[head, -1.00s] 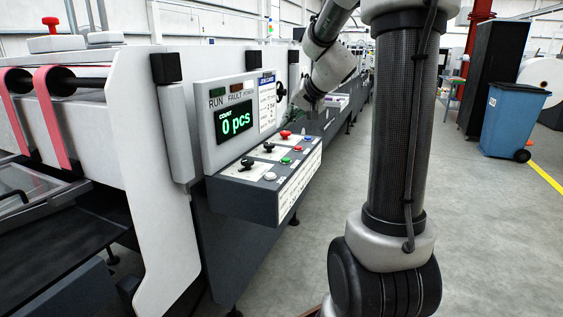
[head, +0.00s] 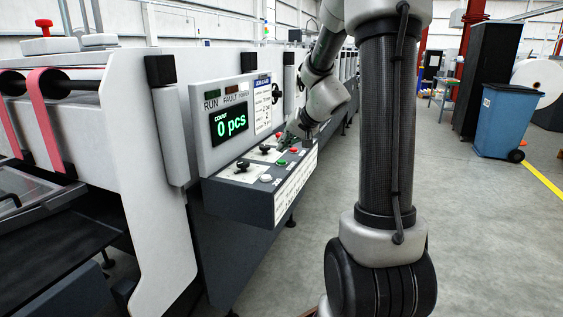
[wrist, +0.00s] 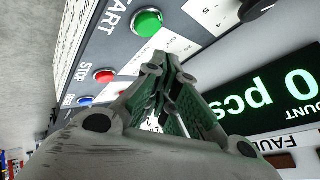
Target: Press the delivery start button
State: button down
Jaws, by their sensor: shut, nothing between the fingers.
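The green button (wrist: 146,22) stands on the panel at the top of the wrist view, beside lettering that reads "TART", its start cut off. It also shows in the head view (head: 281,162). My gripper (wrist: 166,62) is shut and empty, its tips pointing toward the panel just below the green button in the wrist picture. They look close to it but apart; the exact gap I cannot tell. In the head view my gripper (head: 287,141) hangs over the far part of the control panel (head: 240,203) and hides some controls.
A red button (wrist: 104,76) marked STOP and a blue button (wrist: 85,101) sit beside the green one. Black knobs (head: 242,165) and a white button (head: 266,178) share the panel. The display (head: 229,122) reads "0 pcs". Floor to the right is clear up to a blue bin (head: 505,120).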

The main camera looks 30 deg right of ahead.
aim_at(282, 162)
jog(key=shift+f, duration=0.75)
dwell(0.9)
jog(key=shift+f, duration=0.4)
